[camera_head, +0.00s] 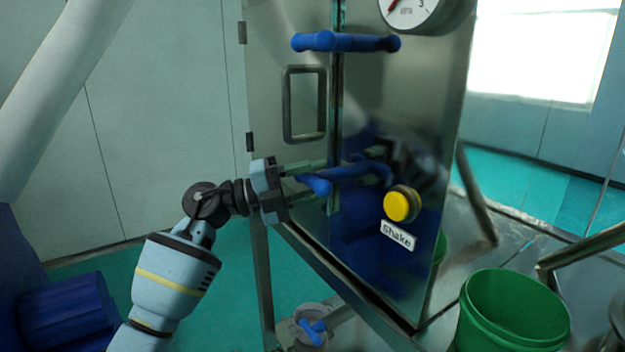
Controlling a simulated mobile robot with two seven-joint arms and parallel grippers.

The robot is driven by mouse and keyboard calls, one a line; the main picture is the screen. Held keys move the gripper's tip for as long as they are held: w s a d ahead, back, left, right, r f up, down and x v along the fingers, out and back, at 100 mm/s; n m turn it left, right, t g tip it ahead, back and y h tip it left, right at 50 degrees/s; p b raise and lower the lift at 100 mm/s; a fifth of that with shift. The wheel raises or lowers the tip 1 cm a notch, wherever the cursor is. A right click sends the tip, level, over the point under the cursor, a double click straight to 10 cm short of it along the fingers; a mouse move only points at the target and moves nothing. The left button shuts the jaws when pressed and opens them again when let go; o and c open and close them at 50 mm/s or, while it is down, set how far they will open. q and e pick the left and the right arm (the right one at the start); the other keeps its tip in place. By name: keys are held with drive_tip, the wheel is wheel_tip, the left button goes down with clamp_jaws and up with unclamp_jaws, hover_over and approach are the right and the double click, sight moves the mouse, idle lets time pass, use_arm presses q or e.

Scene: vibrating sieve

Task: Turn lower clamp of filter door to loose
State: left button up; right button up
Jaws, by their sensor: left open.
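The filter door (270,100) is a steel panel with a grey pull handle (289,105), and it looks closed against the steel cabinet. The lower clamp (357,171) is a blue bar handle lying across the door seam. My left gripper (318,181) reaches in from the left at the lower clamp. It is open, with one finger above and one below the clamp's left end; whether they touch it I cannot tell. The upper clamp (347,42) is a similar blue handle, lying about level across the seam. My right gripper is not in view.
A yellow button (401,204) above a "shake" label (397,235) sits right of the lower clamp. A gauge (412,10) is at the top. A green bucket (512,315) stands at lower right. A blue-handled valve (313,330) is below the door.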

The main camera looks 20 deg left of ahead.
use_arm(q)
clamp_jaws()
